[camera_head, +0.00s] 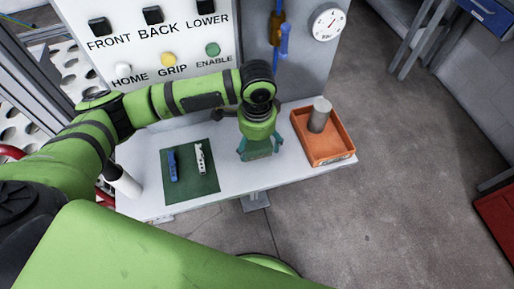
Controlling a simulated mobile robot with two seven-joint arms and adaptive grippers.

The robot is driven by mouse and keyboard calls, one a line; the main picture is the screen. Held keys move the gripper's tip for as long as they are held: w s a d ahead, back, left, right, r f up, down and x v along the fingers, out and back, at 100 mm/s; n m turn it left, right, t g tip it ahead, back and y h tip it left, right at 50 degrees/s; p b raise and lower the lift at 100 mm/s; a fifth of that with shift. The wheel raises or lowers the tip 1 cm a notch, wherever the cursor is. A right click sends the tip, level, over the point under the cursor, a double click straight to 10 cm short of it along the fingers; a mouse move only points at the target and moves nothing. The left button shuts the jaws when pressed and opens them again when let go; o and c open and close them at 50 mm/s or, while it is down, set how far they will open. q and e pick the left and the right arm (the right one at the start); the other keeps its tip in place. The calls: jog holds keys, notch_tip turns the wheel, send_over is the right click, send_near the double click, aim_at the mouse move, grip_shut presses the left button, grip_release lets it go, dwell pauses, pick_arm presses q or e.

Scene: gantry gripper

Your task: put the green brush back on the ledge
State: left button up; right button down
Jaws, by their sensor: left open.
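My left gripper (259,150) points down over the white ledge-like worktop (233,177), between the green mat and the orange tray. Its teal fingers are open, and I cannot make out anything held between them. I cannot pick out a green brush; the gripper and arm hide part of the worktop. My right gripper is not in view.
A green mat (196,186) holds a blue item (172,165) and a white item (200,158). An orange tray (335,153) holds a grey cylinder (319,115). A white cylinder (124,182) stands at the left. A button panel (130,57) rises behind.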

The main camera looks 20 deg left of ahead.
aim_at(257, 149)
pick_arm(q)
notch_tip(257, 149, up, 9)
jog(key=shift+f+b, duration=0.15)
jog(key=shift+b, duration=0.3)
jog(key=shift+s+f, duration=0.1)
